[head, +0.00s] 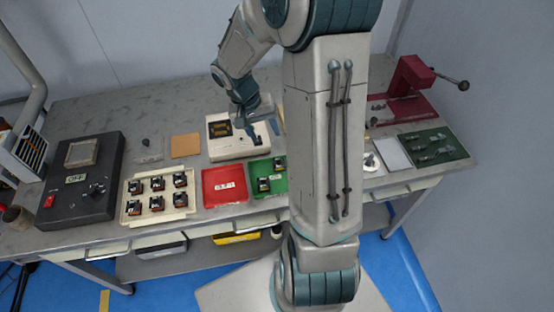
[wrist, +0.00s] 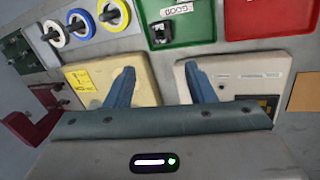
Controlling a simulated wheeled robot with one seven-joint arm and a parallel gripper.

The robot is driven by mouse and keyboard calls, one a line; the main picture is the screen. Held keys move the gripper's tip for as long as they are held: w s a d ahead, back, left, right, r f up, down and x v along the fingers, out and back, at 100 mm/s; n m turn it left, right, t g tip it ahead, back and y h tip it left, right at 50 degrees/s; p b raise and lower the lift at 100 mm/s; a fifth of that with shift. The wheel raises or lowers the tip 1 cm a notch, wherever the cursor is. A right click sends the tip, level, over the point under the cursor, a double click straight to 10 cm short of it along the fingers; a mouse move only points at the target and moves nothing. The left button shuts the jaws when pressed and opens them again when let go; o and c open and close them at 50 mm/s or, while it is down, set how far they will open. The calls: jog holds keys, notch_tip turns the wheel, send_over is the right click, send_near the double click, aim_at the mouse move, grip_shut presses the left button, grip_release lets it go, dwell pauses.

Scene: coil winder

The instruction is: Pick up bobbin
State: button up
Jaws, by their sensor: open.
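Several small black and orange bobbins (head: 156,184) sit in rows in a cream tray (head: 128,208) on the bench in the head view. A couple of similar pieces (head: 264,184) lie in a green tray (head: 285,182); in the wrist view the green tray (wrist: 195,36) is labelled GOOD and one dark piece (wrist: 160,31) shows there. My gripper (head: 250,128) is over the cream testing device, right of and behind the cream tray. In the wrist view my gripper (wrist: 162,80) has its two blue fingers spread, with nothing between them. The cream tray is out of the wrist view.
A red tray (head: 222,186) lies between the cream and green trays. A dark control box (head: 80,190) stands at the left. The cream device (head: 225,151) is beneath my gripper. A red hand-cranked winder (head: 408,78) stands at the right back. My arm hides the bench's middle right.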

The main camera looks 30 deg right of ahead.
send_over(277, 163)
jog(key=a, duration=0.1)
jog(key=f, duration=0.8)
jog(key=shift+w+a, duration=0.1)
jog(key=shift+w, duration=0.2)
jog(key=shift+a+p+x, duration=0.15)
jog(key=shift+p+x, duration=0.2)
jog(key=shift+x, duration=0.95)
jog(key=shift+a+p+x, duration=0.1)
jog(key=shift+p+x, duration=0.2)
jog(key=shift+x, duration=1)
jog(key=shift+s, duration=0.2)
jog(key=c, duration=0.7)
jog(key=shift+c, duration=1.1)
jog(key=shift+r, duration=0.15)
jog(key=shift+r, duration=0.5)
jog(key=r, duration=0.1)
jog(key=s+r, duration=0.1)
jog(key=r, duration=0.1)
jog(key=shift+r+b, duration=0.15)
jog(key=shift+b, duration=0.25)
jog(key=s+r, duration=0.6)
jog(key=s, duration=0.4)
jog(key=shift+s+a+r+b, duration=0.15)
jog(key=shift+s+r+b, duration=0.05)
jog(key=shift+s+b, duration=0.15)
